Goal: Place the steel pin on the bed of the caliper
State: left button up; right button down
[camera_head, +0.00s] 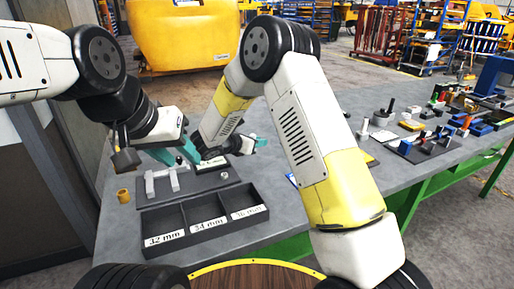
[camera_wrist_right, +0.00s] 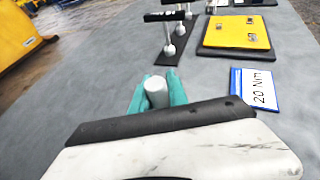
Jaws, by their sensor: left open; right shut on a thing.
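The caliper (camera_head: 163,184) is a pale grey piece with two upright jaws on a dark mat, left of centre in the head view. Its bed looks empty. My left gripper (camera_head: 177,156) is open, with teal fingers just above and behind the caliper. I cannot make out the pin in the head view.
A dark tray (camera_head: 196,198) with three compartments, labelled 32, 34 and 36 mm, stands in front of the caliper. A small brass cylinder (camera_head: 123,195) is left of it.

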aim_at(161, 188)
jog(key=k, duration=1)
